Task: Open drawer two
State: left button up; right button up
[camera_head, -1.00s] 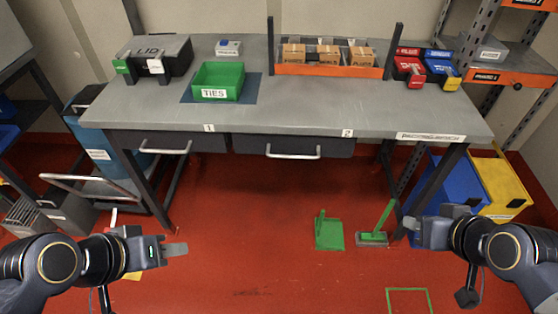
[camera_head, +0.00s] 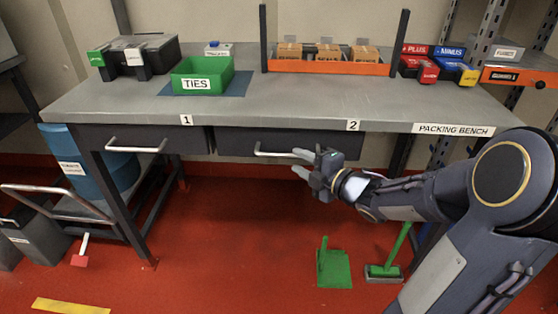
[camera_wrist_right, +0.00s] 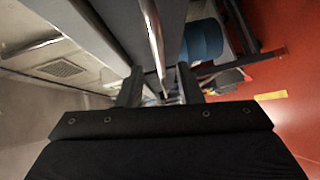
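Drawer two (camera_head: 232,143) is the dark drawer under the bench label 2 and looks closed. Its pale bar handle (camera_head: 272,153) runs across the front, with its right end partly hidden by my right gripper (camera_head: 301,163). That gripper is open, its fingers parted one above the other at the handle's right part. In the right wrist view the handle (camera_wrist_right: 153,35) runs down toward the gap between the two fingers of the gripper (camera_wrist_right: 160,88). I cannot tell whether the fingers touch it. My left gripper is not in view.
Drawer one, with its own handle (camera_head: 136,149), is closed at the left. The packing bench (camera_head: 300,105) carries a green TIES bin (camera_head: 203,75) and an orange rack (camera_head: 330,67) of boxes. A green dustpan (camera_head: 333,268) stands on the floor below; the red floor in front is mostly open.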

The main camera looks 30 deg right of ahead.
aim_at(288, 155)
jog(key=x, duration=0.5)
jog(key=shift+w+b, duration=0.1)
jog(key=shift+b, duration=0.2)
grip_shut()
